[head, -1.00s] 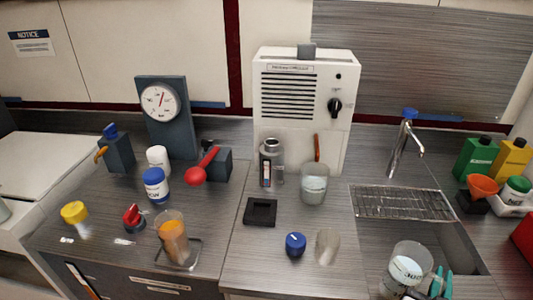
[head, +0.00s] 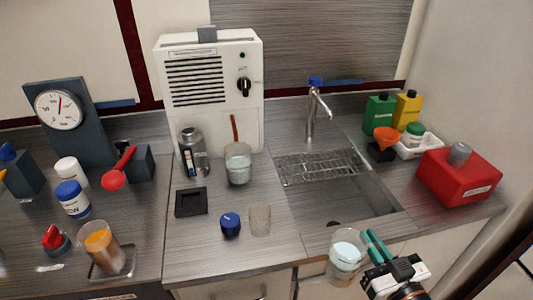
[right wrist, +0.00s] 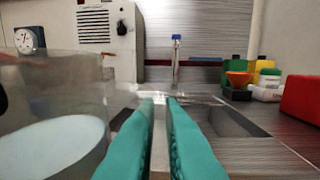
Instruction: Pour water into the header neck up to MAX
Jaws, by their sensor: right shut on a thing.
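My right gripper (head: 374,246) has teal fingers and is shut on the clear jug (head: 346,270), at the jug's right side. The jug is about upright, holds pale water, and is in front of the sink's front edge. In the right wrist view the jug (right wrist: 50,145) fills the left side, beside the fingers (right wrist: 160,100). A grey metal vessel with a narrow neck (head: 190,136) and a sight window stands before the white machine, far left of the jug. Its MAX mark is too small to read. My left gripper is out of view.
A beaker of water (head: 238,168) with an orange stick stands right of the vessel. A blue cap (head: 231,225), a clear cup (head: 260,220) and a black square holder (head: 191,202) are nearer. The sink (head: 350,200) has a rack and tap. A red container (head: 458,178) stands right.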

